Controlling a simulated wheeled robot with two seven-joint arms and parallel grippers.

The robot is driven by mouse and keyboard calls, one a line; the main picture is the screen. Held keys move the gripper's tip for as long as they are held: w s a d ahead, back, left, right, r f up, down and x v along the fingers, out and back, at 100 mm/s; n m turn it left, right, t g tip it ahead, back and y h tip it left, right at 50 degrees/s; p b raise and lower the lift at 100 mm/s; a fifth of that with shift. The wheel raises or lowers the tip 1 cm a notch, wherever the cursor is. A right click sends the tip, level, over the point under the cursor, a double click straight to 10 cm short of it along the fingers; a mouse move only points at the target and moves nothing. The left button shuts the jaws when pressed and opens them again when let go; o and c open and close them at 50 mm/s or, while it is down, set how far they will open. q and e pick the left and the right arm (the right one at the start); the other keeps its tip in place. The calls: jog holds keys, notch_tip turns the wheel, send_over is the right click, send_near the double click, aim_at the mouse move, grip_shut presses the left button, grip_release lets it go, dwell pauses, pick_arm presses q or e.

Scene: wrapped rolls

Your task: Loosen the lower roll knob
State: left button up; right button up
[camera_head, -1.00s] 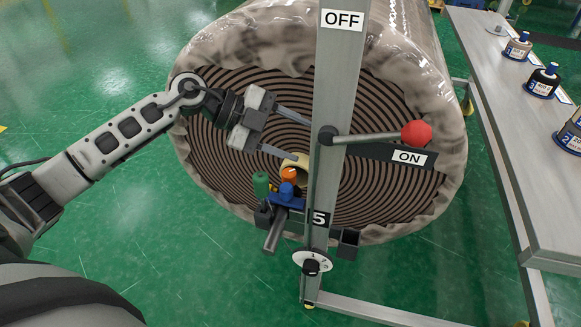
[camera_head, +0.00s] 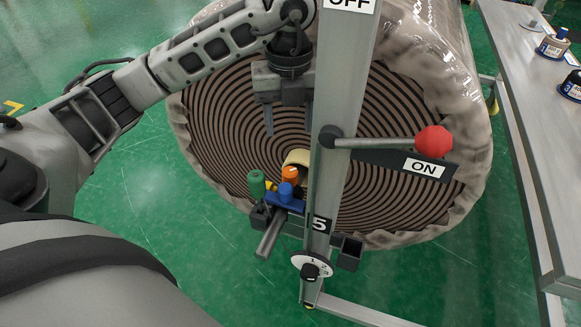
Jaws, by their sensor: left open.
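A large wrapped roll (camera_head: 225,165) stands end-on behind a metal post (camera_head: 335,150). Low on the post is a round white dial with a black knob (camera_head: 311,270), numbered marks on its face, below a label "5". A lever with a red ball (camera_head: 434,141) points right at the "ON" label (camera_head: 424,168). My left gripper (camera_head: 288,130) is open and empty, fingers pointing down in front of the roll face. It is above the coloured pegs and well above the dial; the post partly hides its right finger. My right gripper is not in view.
A bracket by the post carries a green peg (camera_head: 256,184), an orange peg (camera_head: 290,175) and a blue peg (camera_head: 289,192), with a dark bar (camera_head: 269,236) below. A metal table (camera_head: 535,130) with bottles stands at right.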

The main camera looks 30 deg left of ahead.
aim_at(290, 169)
pick_arm(q)
notch_tip(290, 169, down, 13)
jog(key=shift+r, duration=0.1)
dwell(0.3)
jog(key=c, duration=1)
